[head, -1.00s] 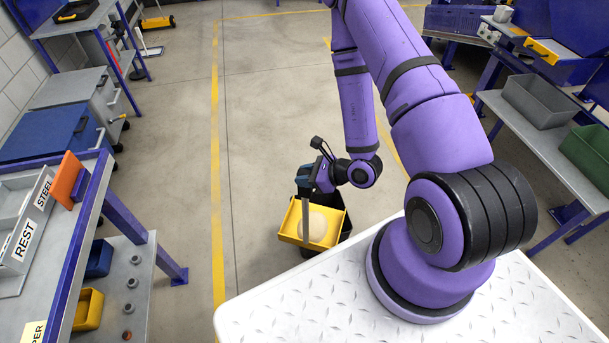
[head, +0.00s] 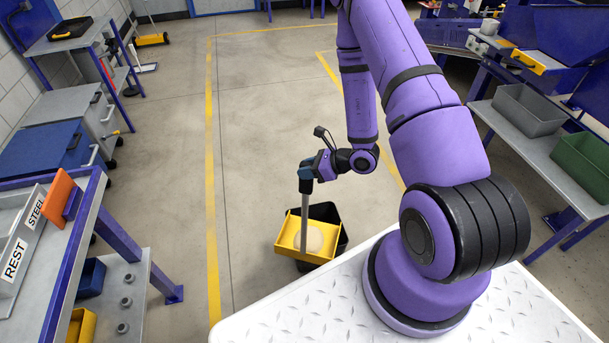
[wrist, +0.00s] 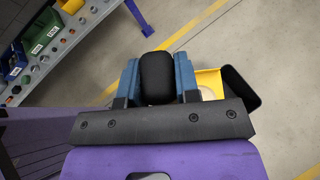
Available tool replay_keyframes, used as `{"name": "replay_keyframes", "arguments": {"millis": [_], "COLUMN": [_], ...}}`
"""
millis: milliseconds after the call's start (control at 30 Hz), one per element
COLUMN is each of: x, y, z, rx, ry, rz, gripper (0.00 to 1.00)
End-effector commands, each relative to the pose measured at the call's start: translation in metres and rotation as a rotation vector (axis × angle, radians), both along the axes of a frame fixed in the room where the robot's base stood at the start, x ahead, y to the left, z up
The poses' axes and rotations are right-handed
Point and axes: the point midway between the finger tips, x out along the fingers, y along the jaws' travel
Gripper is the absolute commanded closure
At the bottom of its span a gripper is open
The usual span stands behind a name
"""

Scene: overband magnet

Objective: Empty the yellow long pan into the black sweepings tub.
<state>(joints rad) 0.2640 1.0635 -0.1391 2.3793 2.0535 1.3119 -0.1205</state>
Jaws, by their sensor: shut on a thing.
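The yellow long pan (head: 287,245) hangs below my gripper on a long grey handle, which looks nearly upright in the head view. A pale rounded heap (head: 314,239) lies in the pan. My gripper (head: 306,178) is shut on the pan's handle; its dark grip (wrist: 157,78) shows between the blue fingers in the wrist view. The black sweepings tub (head: 341,240) stands on the floor, partly hidden behind and under the pan. The pan (wrist: 207,78) and tub (wrist: 243,90) overlap in the wrist view too. I cannot tell whether they touch.
My deck is close in front of the tub. A left bench (head: 60,245) holds labelled bins, with a blue bin and a yellow bin (head: 82,328) on its lower shelf. Grey (head: 530,110) and green (head: 582,160) bins stand at the right. The floor beyond the tub is clear.

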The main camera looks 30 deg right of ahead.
Motion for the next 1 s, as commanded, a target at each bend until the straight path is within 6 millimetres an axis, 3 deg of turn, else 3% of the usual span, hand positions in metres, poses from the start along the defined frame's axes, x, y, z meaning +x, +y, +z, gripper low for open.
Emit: {"name": "replay_keyframes", "arguments": {"millis": [1000], "x": [0.06], "y": [-0.061], "z": [0.011], "rx": [0.114], "ry": [0.108], "rz": [0.0], "gripper": [1.0]}}
